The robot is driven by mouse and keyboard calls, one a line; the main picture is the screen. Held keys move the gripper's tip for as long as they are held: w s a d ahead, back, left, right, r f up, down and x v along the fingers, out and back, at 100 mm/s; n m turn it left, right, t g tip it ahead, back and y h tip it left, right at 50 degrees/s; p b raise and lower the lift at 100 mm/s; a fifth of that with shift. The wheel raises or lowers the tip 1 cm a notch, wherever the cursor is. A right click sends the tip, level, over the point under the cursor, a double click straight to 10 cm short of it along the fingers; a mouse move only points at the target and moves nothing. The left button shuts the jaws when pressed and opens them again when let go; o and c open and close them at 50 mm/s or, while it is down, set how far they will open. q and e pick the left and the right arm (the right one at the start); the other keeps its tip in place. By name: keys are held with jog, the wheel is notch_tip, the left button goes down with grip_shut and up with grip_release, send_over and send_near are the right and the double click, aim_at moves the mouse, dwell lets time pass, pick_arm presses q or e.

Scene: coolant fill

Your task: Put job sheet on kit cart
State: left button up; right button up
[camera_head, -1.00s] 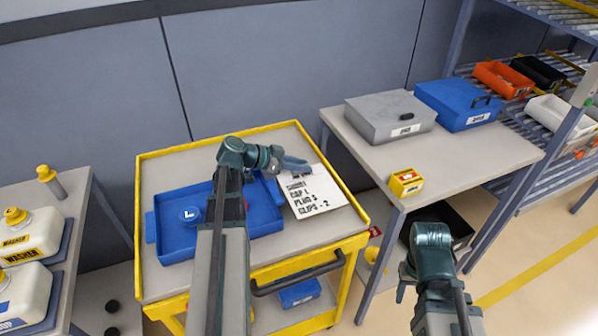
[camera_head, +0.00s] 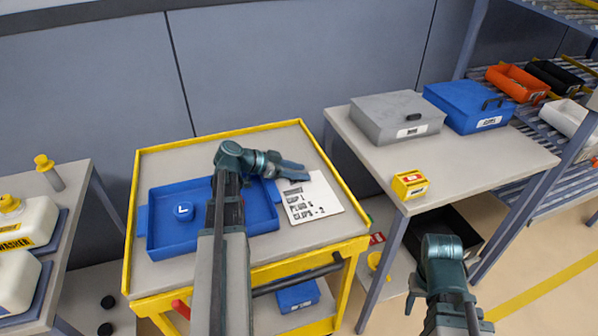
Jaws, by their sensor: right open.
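The job sheet (camera_head: 310,202), a white sheet with black printed lines, is at the right part of the yellow-edged kit cart (camera_head: 185,158), beside the blue tray. It appears to lie flat on the cart top, though I cannot tell whether it touches everywhere. My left gripper (camera_head: 296,172) is at the sheet's far edge, its fingers covering part of that edge. Whether they are closed on it is not clear. My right gripper (camera_head: 413,292) is open and empty, low in front of the grey bench, its fingers partly hidden by its own wrist.
A grey bench (camera_head: 460,163) at right carries a grey case (camera_head: 395,118), a blue case (camera_head: 468,105) and a small yellow box (camera_head: 409,184). Washer jugs (camera_head: 25,225) stand at left.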

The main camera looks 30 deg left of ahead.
pick_arm(q)
jog(key=shift+o, duration=0.3)
jog(key=shift+r, duration=0.1)
jog(key=shift+r+p, duration=0.25)
jog(key=shift+p, duration=0.1)
jog(key=p+v, duration=0.5)
jog(key=v, duration=0.5)
jog(key=shift+s+a, duration=0.2)
jog(key=shift+s, duration=0.05)
jog(key=shift+s+a+r, duration=0.25)
jog(key=shift+s+a, duration=0.1)
jog(key=shift+s, duration=0.15)
